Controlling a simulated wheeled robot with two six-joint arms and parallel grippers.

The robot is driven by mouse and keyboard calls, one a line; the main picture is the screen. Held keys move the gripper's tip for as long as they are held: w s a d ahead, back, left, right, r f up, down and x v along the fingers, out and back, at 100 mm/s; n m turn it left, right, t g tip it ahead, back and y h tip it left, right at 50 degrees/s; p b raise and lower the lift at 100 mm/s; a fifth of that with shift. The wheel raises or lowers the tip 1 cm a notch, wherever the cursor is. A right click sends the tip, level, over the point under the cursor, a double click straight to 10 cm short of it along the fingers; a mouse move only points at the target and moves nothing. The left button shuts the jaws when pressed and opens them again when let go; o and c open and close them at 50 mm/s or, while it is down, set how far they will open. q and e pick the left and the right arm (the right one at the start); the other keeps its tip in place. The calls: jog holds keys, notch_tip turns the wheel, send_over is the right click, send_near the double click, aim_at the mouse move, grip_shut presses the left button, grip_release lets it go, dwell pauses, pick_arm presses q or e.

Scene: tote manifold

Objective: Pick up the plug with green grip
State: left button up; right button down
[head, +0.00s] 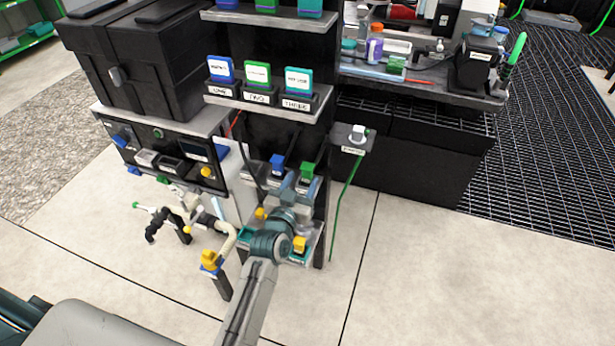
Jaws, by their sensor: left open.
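A plug with a green grip (308,170) stands on the lower shelf of the black rack, at the right. A plug with a blue grip (277,162) stands to its left. My left gripper (300,184) is open just in front of and below the green grip, at the end of the arm that rises from the bottom of the view. Its grey fingers partly hide the base below the plugs. I cannot tell whether a finger touches the green-grip plug. My right gripper is out of view.
Yellow-topped pieces (299,244) sit low near my wrist. A labelled bracket (352,141) with a white block and hanging green cable (345,200) juts out at the right. Blue, green and teal labelled cartridges (257,75) stand above. A black case (130,60) is at left.

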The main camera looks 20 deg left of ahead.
aim_at(306, 171)
pick_arm(q)
jog(key=shift+w+r+p, duration=0.1)
jog(key=shift+w+p, duration=0.2)
jog(key=shift+w, duration=2.4)
grip_shut()
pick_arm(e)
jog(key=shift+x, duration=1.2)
pick_arm(q)
jog(key=shift+r, duration=0.15)
